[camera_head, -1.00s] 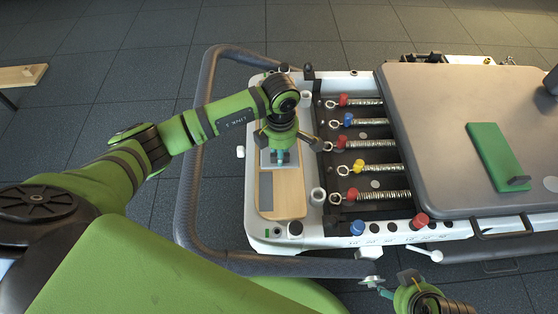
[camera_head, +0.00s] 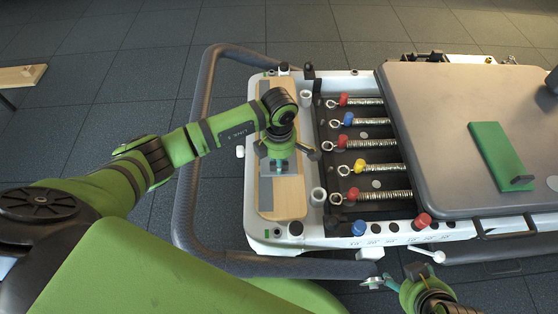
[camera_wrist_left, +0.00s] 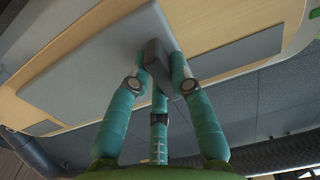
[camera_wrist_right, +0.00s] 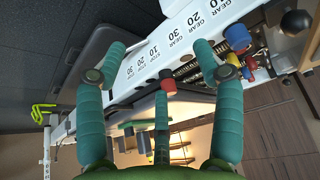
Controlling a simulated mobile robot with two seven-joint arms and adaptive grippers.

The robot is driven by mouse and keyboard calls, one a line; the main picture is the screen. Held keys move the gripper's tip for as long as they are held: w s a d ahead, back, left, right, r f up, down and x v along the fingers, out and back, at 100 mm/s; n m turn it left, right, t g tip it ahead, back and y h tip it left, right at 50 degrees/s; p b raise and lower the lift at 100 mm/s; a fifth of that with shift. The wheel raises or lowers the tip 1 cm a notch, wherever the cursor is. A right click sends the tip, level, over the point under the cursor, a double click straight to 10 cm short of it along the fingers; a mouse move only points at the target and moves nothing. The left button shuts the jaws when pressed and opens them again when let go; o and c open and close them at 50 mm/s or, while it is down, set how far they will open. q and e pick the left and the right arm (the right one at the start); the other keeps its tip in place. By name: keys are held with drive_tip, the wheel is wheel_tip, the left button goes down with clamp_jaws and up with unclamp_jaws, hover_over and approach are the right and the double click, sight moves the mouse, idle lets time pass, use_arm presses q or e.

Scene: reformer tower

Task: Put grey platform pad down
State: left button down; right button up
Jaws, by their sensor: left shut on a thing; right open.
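The grey platform pad (camera_wrist_left: 95,75) is a flat grey plate with a dark upright handle, seen large in the left wrist view over a wooden board. My left gripper (camera_wrist_left: 158,62) is shut on the handle. In the head view my left gripper (camera_head: 278,172) is over the wooden board (camera_head: 287,198) at the machine's left end, and hides most of the pad. I cannot tell whether the pad touches the board. My right gripper (camera_wrist_right: 160,58) is open and empty. In the head view it is low, by the machine's front edge (camera_head: 385,283).
A narrow grey strip (camera_head: 265,192) lies on the board. Springs with coloured knobs (camera_head: 375,169) stretch to the right of it. A grey carriage (camera_head: 440,150) bears a green block (camera_head: 500,155). A dark padded rail (camera_head: 188,165) curves around the left end.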

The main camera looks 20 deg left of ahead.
use_arm(q)
drive_tip(key=c, duration=1.1)
unclamp_jaws()
use_arm(e)
drive_tip(key=shift+w+a+r, duration=0.1)
drive_tip(key=shift+w+a, duration=0.05)
drive_tip(key=shift+w, duration=0.1)
use_arm(q)
wheel_tip(320, 180, up, 4)
drive_tip(key=shift+r+p, duration=0.1)
drive_tip(key=shift+p, duration=0.6)
wheel_tip(320, 180, up, 8)
drive_tip(key=shift+p, duration=0.75)
use_arm(e)
wheel_tip(320, 180, down, 7)
drive_tip(key=s+d+g, duration=0.1)
drive_tip(key=s+g, duration=0.1)
drive_tip(key=shift+s, duration=0.15)
